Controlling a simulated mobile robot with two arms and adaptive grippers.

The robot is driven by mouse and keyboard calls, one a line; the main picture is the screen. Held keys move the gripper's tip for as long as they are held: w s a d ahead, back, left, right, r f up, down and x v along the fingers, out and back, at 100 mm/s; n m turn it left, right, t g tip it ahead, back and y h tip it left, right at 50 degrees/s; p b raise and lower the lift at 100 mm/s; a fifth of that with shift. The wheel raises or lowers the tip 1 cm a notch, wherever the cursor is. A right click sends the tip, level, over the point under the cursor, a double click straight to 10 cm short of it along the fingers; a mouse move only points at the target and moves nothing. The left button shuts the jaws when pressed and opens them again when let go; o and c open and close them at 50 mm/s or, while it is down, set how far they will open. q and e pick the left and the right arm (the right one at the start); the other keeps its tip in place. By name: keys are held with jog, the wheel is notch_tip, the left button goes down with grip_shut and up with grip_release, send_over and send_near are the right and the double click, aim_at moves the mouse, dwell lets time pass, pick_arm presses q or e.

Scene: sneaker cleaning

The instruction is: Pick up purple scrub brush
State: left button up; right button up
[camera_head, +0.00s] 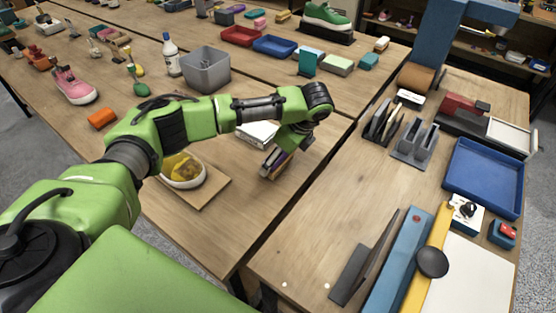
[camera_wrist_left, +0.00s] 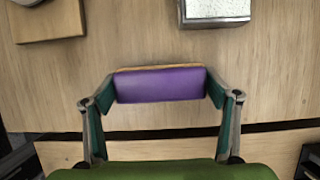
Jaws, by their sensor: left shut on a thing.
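The purple scrub brush (camera_wrist_left: 160,86) lies crosswise between my left gripper's fingers in the left wrist view, with a thin tan strip along its far edge. My left gripper (camera_wrist_left: 161,92) is shut on it, one finger at each end. In the head view my left gripper (camera_head: 277,160) is over the wooden table, close to its right edge, and covers much of the brush. I cannot tell whether the brush still touches the table. My right gripper is not in view.
A white bowl (camera_head: 198,180) with yellow contents stands on a wooden board (camera_head: 210,197) left of the gripper. A pale box (camera_head: 258,134) lies just behind it. A grey bin (camera_head: 206,73) stands farther back. A narrow gap separates this table from the right one, which holds a blue tray (camera_head: 482,180).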

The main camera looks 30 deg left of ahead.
pick_arm(q)
jog(key=s+d+r, duration=0.7)
jog(key=s+r, duration=0.4)
jog(key=s, duration=0.1)
jog(key=shift+s+r+p, duration=0.15)
jog(key=shift+r+p, duration=0.15)
jog(key=shift+o, duration=0.7)
